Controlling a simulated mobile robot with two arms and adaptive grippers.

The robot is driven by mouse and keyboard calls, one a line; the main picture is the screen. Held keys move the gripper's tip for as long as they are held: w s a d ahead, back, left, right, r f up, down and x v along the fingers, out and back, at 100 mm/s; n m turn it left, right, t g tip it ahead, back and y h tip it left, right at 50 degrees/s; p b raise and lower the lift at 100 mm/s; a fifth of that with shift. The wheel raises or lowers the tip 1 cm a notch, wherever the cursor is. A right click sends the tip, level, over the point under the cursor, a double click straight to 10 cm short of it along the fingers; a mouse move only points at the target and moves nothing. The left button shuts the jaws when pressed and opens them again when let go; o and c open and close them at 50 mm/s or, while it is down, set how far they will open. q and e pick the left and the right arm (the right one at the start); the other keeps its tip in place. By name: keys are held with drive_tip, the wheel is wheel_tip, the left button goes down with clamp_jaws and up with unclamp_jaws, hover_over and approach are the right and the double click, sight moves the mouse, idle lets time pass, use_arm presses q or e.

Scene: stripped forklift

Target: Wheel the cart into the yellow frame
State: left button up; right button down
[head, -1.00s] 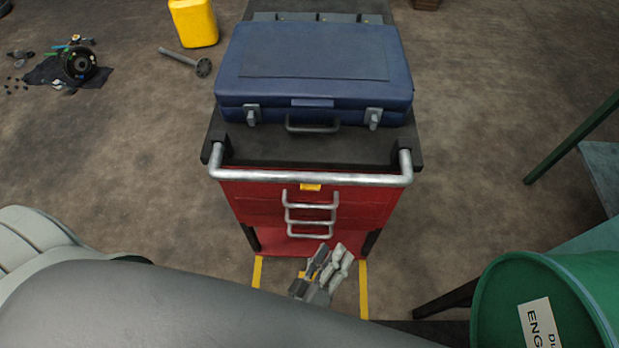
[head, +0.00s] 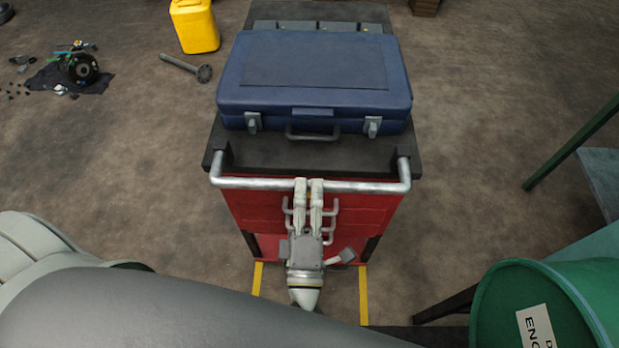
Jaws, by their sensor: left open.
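The red cart (head: 257,206) stands in front of me with a black top and a silver push bar (head: 250,184) along its near edge. A blue case (head: 315,68) lies on the cart top. The yellow frame shows as two floor stripes (head: 363,296) running toward me from the cart's near end; the rest of it is hidden by the cart and my arm. My left gripper (head: 309,183) is open, its fingertips at the middle of the push bar. Whether they touch the bar is unclear. My right gripper is out of view.
A green drum (head: 545,300) stands at the lower right, beside a green table (head: 600,175). Bare floor flanks the cart.

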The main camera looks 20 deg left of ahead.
use_arm(q)
drive_tip(key=shift+x, duration=1.2)
clamp_jaws()
